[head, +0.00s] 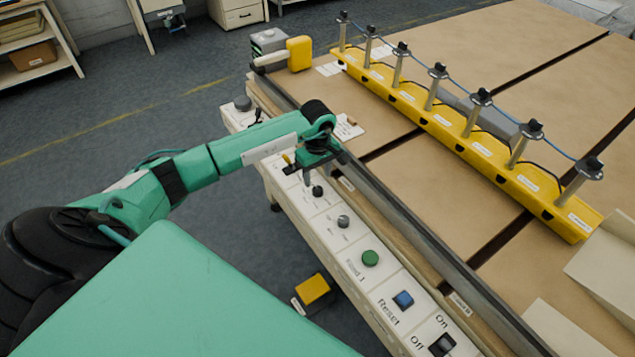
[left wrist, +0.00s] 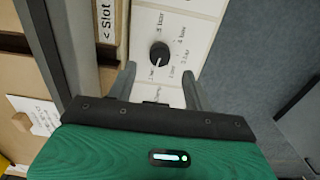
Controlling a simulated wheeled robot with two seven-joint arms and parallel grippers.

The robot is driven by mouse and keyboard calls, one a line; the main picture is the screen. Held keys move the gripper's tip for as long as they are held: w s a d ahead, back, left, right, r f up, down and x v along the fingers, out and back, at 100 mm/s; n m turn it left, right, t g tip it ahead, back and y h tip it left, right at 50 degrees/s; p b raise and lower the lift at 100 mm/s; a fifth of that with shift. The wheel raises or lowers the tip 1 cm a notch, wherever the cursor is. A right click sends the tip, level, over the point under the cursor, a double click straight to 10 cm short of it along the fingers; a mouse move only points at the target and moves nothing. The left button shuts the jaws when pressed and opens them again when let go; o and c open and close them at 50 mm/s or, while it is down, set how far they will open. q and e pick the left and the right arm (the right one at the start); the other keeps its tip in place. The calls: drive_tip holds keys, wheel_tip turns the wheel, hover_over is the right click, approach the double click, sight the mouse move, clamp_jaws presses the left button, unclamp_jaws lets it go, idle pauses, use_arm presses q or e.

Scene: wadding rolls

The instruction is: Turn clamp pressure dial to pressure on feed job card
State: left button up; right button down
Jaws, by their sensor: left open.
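The clamp pressure dial, a black round knob (left wrist: 159,52), shows in the left wrist view on a white panel with small bar markings around it. A white line on it points toward the bottom of that view. In the head view a dark knob (head: 317,190) stands just below my left gripper (head: 314,166). In the left wrist view my left gripper (left wrist: 158,82) is open and empty, and the dial shows just beyond the gap between its fingers. A white card (head: 347,129) lies on the table beside the gripper; its print is too small to read. My right gripper is out of view.
The panel (head: 329,240) also carries a grey knob (head: 343,221), a green button (head: 370,258), a blue Reset switch (head: 403,299) and a black On/Off switch (head: 442,345). A dark rail (head: 400,215) runs beside it. A yellow bar with several posts (head: 480,148) crosses the table.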

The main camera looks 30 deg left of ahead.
sight(317, 189)
use_arm(q)
drive_tip(key=shift+f+p, duration=0.45)
drive_tip(key=shift+f, duration=2.2)
drive_tip(key=c, duration=1)
